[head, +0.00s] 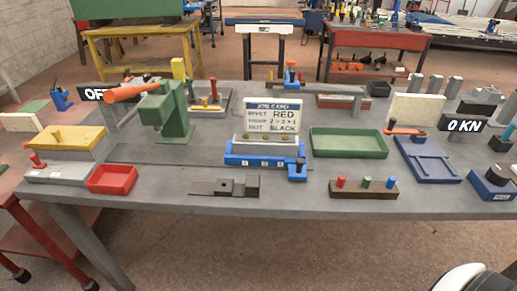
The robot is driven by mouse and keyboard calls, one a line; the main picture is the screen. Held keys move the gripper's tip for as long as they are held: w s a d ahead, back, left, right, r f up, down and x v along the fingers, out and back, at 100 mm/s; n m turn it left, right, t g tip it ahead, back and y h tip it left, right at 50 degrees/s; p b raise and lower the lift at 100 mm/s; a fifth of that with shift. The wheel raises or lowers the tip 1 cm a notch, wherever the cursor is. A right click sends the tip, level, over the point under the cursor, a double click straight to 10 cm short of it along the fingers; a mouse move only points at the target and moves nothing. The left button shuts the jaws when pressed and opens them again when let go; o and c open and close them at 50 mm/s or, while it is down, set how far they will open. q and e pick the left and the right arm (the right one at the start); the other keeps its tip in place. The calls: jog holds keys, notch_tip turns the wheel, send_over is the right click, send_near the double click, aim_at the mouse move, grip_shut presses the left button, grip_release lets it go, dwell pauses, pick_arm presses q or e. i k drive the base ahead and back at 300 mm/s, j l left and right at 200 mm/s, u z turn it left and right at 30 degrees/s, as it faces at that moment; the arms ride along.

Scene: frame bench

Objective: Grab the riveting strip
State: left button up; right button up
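No part is labelled as the riveting strip, and I cannot tell for sure which one it is. A thin dark grey strip (210,188) lies at the front middle of the bench, with grey blocks (245,185) at its right end. A brown bar (363,190) with red, green and blue pegs lies at the front right. A blue fixture (262,160) with small number labels stands behind, below the job card (273,115), which reads rivet red and nut black. Neither of my grippers is in view.
A green press (172,115) with an orange handle stands left of the card. A red tray (112,179), a green tray (349,143) and a blue tray (427,160) sit on the grey bench (300,201).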

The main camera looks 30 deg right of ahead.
aim_at(287, 146)
jog(key=i+l+z, duration=0.1)
jog(key=l+z, duration=0.2)
jog(key=l, duration=1.15)
